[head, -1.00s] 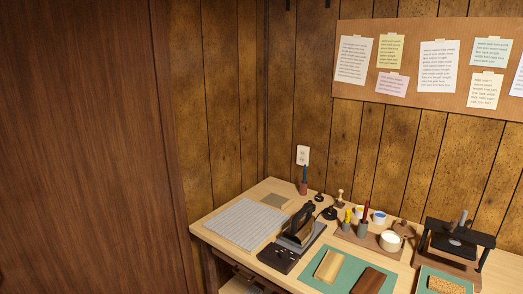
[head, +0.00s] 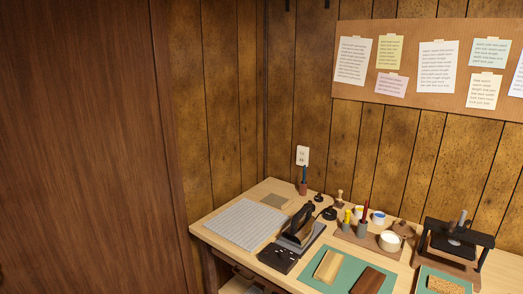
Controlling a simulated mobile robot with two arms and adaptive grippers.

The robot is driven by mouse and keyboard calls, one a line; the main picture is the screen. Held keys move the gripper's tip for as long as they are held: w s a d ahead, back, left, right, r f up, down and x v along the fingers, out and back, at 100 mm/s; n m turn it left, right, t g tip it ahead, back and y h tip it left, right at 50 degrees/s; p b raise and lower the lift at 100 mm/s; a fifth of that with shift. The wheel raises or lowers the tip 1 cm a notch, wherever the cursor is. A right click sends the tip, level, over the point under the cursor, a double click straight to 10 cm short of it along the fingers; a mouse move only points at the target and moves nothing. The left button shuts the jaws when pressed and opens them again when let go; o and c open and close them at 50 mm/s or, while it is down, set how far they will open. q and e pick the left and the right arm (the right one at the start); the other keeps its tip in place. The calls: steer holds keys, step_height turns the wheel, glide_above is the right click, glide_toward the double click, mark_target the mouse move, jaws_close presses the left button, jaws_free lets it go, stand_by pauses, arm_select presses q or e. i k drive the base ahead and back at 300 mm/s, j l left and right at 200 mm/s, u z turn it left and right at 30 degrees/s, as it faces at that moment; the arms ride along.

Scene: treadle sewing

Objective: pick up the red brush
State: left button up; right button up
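Neither of my grippers is in the head view.
The wooden workbench (head: 222,221) also holds a grey striped mat (head: 250,224), a black device (head: 300,224), green mats with brown blocks, a white bowl (head: 390,241), and a black press (head: 455,238) at right. A brown panel (head: 80,150) fills the left side.

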mark_target(365, 208)
steer(key=i+l+z, duration=0.1)
steer(key=z, duration=0.25)
steer(key=i+z, duration=0.4)
steer(key=k, duration=0.1)
